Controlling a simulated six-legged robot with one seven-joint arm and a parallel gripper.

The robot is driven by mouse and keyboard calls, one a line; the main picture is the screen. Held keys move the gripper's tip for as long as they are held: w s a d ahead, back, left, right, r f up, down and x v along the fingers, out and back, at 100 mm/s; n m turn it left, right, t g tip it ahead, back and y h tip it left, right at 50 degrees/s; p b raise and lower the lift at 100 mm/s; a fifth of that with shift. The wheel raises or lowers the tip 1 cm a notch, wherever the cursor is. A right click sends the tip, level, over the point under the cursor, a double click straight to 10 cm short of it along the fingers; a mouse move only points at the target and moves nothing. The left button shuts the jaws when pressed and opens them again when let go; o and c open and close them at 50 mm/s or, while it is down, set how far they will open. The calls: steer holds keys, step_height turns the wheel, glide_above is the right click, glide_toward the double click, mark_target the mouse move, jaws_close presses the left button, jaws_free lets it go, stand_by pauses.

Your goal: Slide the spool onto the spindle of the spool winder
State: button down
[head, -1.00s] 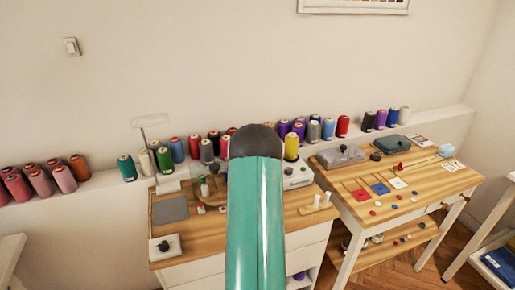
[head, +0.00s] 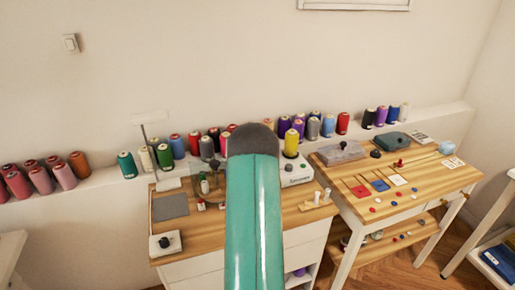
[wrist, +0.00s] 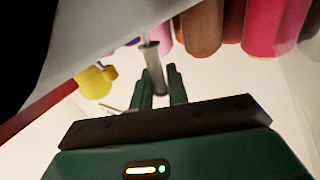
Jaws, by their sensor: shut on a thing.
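In the wrist view, the two dark green fingers of my gripper (wrist: 162,88) are close together. A slim grey cylinder, which looks like the spool (wrist: 152,58), shows at the fingertips, with a thin pale rod at its far end. I cannot tell whether the spool is around that rod. In the head view, my teal arm covers the middle of the table and hides my gripper. A white machine, which looks like the spool winder (head: 298,173), shows in part just right of my arm; its spindle cannot be made out.
Many coloured thread cones line the wall ledge (head: 82,196) behind the table. A grey mat (head: 170,205) and a white box with a black knob (head: 165,243) are on the left. A wooden peg block (head: 315,204) is at right. A second table (head: 420,182) holds small parts.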

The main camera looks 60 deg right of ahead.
steer(key=shift+s+a+f, duration=0.15)
steer(key=shift+f, duration=0.65)
steer(key=c, duration=1.3)
jaws_free()
steer(key=shift+f, duration=0.1)
steer(key=shift+a+f, duration=0.1)
steer(key=shift+a, duration=0.1)
steer(key=v, duration=0.4)
steer(key=r+v, duration=0.1)
steer(key=v, duration=0.8)
steer(key=shift+r, duration=0.4)
